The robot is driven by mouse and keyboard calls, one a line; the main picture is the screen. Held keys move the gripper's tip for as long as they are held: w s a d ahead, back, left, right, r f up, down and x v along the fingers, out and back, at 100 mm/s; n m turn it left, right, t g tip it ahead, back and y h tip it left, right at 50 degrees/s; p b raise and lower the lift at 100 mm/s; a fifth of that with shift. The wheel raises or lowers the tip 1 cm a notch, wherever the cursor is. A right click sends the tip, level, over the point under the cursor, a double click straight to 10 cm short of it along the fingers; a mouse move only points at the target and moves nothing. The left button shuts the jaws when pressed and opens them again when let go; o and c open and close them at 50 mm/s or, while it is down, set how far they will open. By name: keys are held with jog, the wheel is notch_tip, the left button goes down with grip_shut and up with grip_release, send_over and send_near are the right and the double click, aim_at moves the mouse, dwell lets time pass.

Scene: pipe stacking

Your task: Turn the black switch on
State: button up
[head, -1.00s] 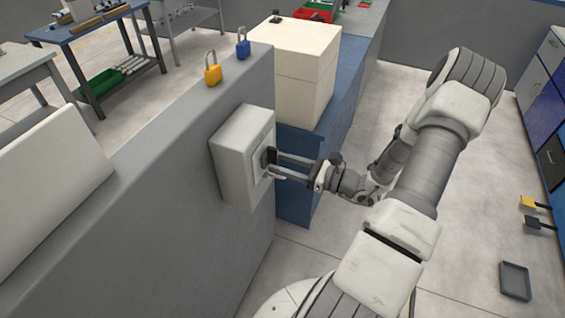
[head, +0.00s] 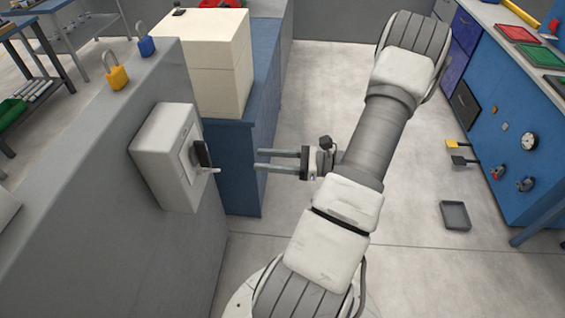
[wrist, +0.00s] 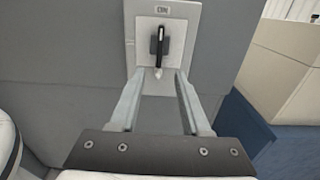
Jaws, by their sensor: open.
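The black switch (head: 202,154) is on the front of a white box (head: 158,160) fixed to the grey wall. In the wrist view the black switch (wrist: 161,42) stands vertical on its pale plate, with a small label above that reads like ON and a light piece at its lower end. My gripper (head: 257,160) is open and empty, apart from the switch and to its right in the head view. In the wrist view my gripper (wrist: 160,76) has its two fingers spread below the switch, pointing toward the plate.
A yellow padlock (head: 116,73) and a blue padlock (head: 146,46) sit on top of the wall. Cream boxes (head: 215,70) stand on a blue cabinet (head: 238,165) behind the switch box. A grey tray (head: 455,215) lies on the open floor at right.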

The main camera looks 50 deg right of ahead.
jog(key=v, duration=0.3)
jog(key=shift+s+d, duration=0.3)
dwell(0.3)
